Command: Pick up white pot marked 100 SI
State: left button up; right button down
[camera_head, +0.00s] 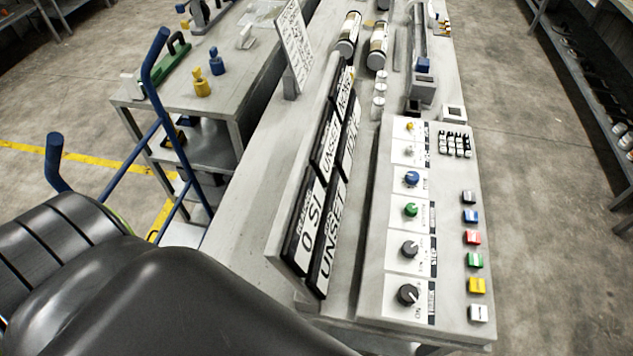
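No pot with a readable 100 SI mark shows. A few small whitish pots or cylinders (378,101) stand in a row on the long grey bench, behind the knob panel; any marking on them is too small to read. A black-framed display board (318,200) leans along the bench and carries large white labels, among them "0 SI" and "UNSET". Neither of my grippers is in view.
A grey control panel (450,310) with knobs and coloured buttons fills the bench's near end. Two larger cylinders (348,35) lie farther back. A blue tubular rail (153,62) rises at left near a side table (150,100). Floor is clear at right.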

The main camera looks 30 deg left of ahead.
aim_at(381, 89)
jog(key=l+u, duration=0.1)
jog(key=u, duration=0.65)
jog(key=k+l+u, duration=0.9)
jog(key=i+l+u, duration=0.1)
jog(key=l+u, duration=0.15)
jog(key=l, duration=0.2)
jog(key=i+l+u, duration=0.1)
jog(key=l+u, duration=0.15)
jog(key=l, duration=0.25)
jog(key=k+l, duration=0.1)
jog(key=l, duration=0.25)
jog(key=k+l, duration=0.15)
jog(key=l, duration=0.15)
jog(key=l+u, duration=0.4)
jog(key=l, duration=1.9)
jog(key=i+l, duration=0.2)
jog(key=l, duration=0.15)
jog(key=i+l+u, duration=0.1)
jog(key=l, duration=0.25)
jog(key=i+l, duration=0.3)
